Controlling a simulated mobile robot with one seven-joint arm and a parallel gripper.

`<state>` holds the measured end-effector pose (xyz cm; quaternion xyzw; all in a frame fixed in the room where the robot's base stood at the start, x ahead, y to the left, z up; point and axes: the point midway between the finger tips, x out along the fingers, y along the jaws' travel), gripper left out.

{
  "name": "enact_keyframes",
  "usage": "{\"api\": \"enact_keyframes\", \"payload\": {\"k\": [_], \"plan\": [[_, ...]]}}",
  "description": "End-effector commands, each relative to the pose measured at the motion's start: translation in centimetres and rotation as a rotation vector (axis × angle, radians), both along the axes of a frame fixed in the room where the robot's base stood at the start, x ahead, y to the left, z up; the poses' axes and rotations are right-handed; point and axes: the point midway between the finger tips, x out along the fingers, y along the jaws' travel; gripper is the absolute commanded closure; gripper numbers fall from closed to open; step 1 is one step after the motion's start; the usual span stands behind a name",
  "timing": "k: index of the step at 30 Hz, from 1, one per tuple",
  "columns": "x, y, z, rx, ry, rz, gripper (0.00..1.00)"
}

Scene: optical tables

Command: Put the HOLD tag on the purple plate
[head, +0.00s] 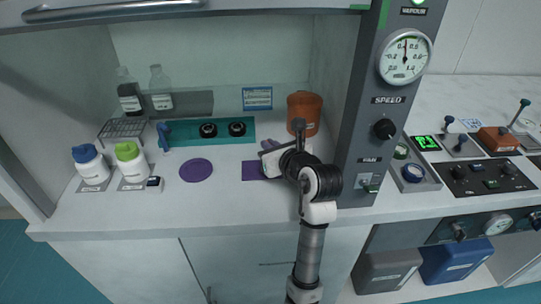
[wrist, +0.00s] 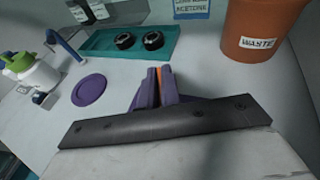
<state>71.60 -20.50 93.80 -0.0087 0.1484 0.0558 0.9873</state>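The purple plate (head: 196,170) is a flat round disc lying bare on the white worktop, left of my gripper. It also shows left of the fingers in the wrist view (wrist: 89,90). My gripper (wrist: 159,82) has purple fingers close together with a thin orange strip (wrist: 159,80) between them. The strip looks like the edge of the HOLD tag; no lettering shows. In the head view my gripper (head: 268,146) is over the worktop, right of the plate, and the strip cannot be made out. A purple rectangular mat (head: 252,171) lies just below and left of it.
An orange-brown WASTE bucket (head: 305,111) stands behind my gripper. White bottles with blue (head: 91,165) and green (head: 130,162) caps stand left. Worktop between plate and purple mat is clear.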

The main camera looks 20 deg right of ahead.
Motion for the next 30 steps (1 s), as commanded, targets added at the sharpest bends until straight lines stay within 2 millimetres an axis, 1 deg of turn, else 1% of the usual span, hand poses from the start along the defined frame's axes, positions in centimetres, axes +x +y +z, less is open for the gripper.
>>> {"api": "enact_keyframes", "payload": {"k": [3,6,17,18,23,30], "plan": [[0.0,0.0,-1.9,0.005,0.005,-0.001,1.0],[0.0,0.0,-3.1,0.004,0.004,-0.001,1.0],[0.0,0.0,-3.6,0.001,0.001,0.0,1.0],[0.0,0.0,-3.6,0.001,0.001,0.0,0.94],[0.0,0.0,-3.5,0.001,0.0,0.0,0.73],[0.0,0.0,-3.5,0.001,0.0,0.0,0.73]]}}
